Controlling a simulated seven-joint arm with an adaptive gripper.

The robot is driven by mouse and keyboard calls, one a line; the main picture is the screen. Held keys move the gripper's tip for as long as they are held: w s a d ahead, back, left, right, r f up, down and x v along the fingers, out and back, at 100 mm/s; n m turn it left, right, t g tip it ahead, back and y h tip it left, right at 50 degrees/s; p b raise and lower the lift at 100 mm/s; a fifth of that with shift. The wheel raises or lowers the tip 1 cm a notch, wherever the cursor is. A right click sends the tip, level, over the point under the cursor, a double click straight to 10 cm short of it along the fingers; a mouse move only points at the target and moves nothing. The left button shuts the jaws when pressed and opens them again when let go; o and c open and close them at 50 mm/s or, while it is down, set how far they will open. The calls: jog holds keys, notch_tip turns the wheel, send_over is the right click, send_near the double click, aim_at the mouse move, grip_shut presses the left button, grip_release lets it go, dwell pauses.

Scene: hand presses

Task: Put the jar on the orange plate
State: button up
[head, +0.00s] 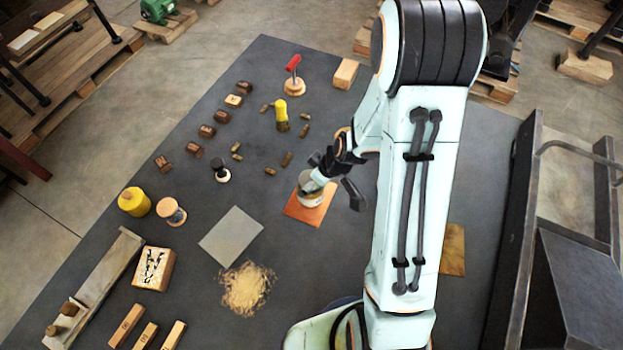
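A pale, round jar (306,185) appears to stand on the orange plate (302,213), near its upper part. The plate is a flat orange square near the middle of the dark mat. My gripper (334,178) is low beside the jar, at its upper right. Its dark fingers are spread apart, and one stands clear to the right of the jar. The gripper partly covers the jar, and any contact between them is hard to make out.
A grey plate (231,237) and a heap of shavings (246,288) lie to the left. A yellow pot (134,201), a wooden spool (171,211) and a dark-handled stamp (220,169) stand farther left. Several small corks and blocks lie above. A metal press frame (515,230) borders the right.

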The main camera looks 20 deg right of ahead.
jog(key=shift+f, duration=0.15)
jog(key=o, duration=1.2)
jog(key=shift+o, duration=0.2)
jog(key=v, duration=1.2)
jog(key=s+a+r+m+g+h, duration=0.1)
jog(key=s+a+r+m+g, duration=0.1)
jog(key=s, duration=0.5)
jog(key=s+a+r+m+g+h, duration=0.1)
jog(key=s+a+r+m, duration=0.3)
jog(key=s, duration=0.4)
jog(key=shift+s+a+r+g, duration=0.2)
jog(key=shift+a+r+g, duration=0.3)
jog(key=shift+r, duration=0.25)
